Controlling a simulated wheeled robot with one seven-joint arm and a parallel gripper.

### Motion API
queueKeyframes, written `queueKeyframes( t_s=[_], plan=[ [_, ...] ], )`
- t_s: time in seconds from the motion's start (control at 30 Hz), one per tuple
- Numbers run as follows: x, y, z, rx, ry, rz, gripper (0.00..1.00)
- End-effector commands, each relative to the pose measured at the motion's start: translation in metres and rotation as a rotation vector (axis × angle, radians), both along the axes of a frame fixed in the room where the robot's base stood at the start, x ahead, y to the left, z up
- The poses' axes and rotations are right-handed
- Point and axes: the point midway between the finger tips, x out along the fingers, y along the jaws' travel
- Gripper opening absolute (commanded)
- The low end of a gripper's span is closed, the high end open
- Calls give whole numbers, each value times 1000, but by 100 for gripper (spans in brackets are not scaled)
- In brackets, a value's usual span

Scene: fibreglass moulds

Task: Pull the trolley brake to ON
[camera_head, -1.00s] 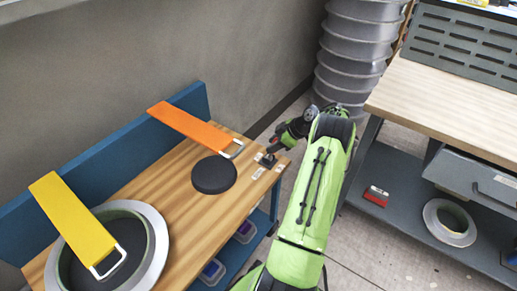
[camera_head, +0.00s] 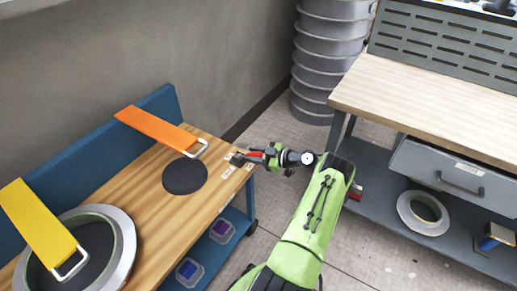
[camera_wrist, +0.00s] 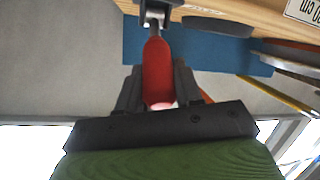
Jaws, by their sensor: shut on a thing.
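The trolley (camera_head: 150,215) has a wooden top and a blue back panel. The brake lever has a red grip (camera_head: 255,153) and a dark bracket (camera_head: 237,158) at the trolley's right-hand corner. My gripper (camera_head: 262,155) is shut on the red grip, just beyond the trolley's edge. In the wrist view the red grip (camera_wrist: 158,72) lies between my dark fingers, with the metal bracket (camera_wrist: 154,14) at its far end. Small white labels (camera_head: 228,172) sit beside the bracket; their text is too small to read.
A black disc (camera_head: 185,176), an orange strap (camera_head: 155,127), a yellow strap (camera_head: 38,222) and a ring mould (camera_head: 125,240) are on the trolley. A workbench (camera_head: 430,95) stands right, and a stack of grey moulds (camera_head: 325,60) behind. Open floor lies between.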

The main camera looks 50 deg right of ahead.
Motion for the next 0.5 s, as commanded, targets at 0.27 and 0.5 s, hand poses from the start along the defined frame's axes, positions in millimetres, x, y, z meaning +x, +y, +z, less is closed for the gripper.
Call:
queueKeyframes(
  t_s=[0.27, 0.5],
  plan=[
    [0, 4, -2, 1, -18, -1, 0],
    [0, 4, -3, 2, -15, -1, 36]
  ],
)
